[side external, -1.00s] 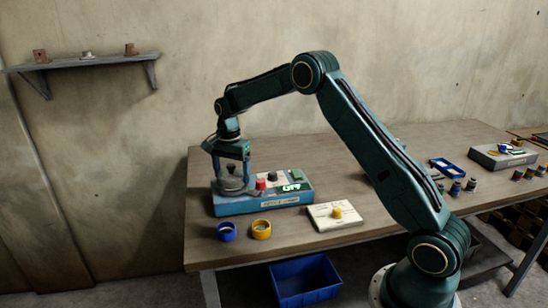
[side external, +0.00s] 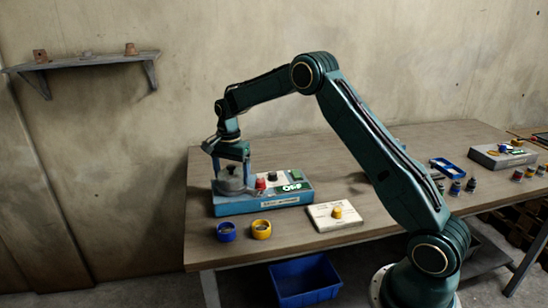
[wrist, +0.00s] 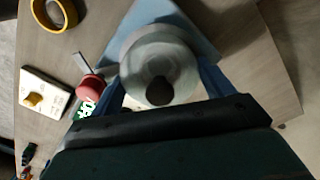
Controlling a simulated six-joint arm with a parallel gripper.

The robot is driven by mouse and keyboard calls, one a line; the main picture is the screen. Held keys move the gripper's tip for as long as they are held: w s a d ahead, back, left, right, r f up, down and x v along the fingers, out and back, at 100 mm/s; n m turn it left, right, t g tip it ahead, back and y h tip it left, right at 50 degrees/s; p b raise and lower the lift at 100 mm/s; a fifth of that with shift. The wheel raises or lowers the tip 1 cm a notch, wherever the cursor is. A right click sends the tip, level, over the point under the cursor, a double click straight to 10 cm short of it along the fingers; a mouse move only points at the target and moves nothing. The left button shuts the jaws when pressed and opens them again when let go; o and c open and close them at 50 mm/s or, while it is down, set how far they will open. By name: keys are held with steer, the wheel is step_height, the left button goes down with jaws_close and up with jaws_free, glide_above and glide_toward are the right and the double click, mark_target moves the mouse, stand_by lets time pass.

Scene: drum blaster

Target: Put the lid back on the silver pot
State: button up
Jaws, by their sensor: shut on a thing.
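The silver pot (side external: 229,187) stands on the left end of the blue box on the table. Its grey lid (wrist: 158,58), with a dark round knob (wrist: 160,91), shows from above in the wrist view. My gripper (side external: 231,177) points down over the pot, its two blue-green fingers on opposite sides of the lid. It is shut on the lid. The lid sits level at the pot's top; I cannot tell whether it rests fully on the rim. Most of the pot is hidden below the lid in the wrist view.
The blue box (side external: 262,201) carries a red knob (side external: 261,183), a black knob and a green OFF display right beside the pot. Blue (side external: 226,231) and yellow (side external: 261,229) rings and a cream box (side external: 335,215) lie in front.

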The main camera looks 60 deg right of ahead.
stand_by(0.3)
steer(key=o, duration=1)
steer(key=shift+r, duration=0.1)
steer(key=shift+r, duration=3.4)
jaws_close()
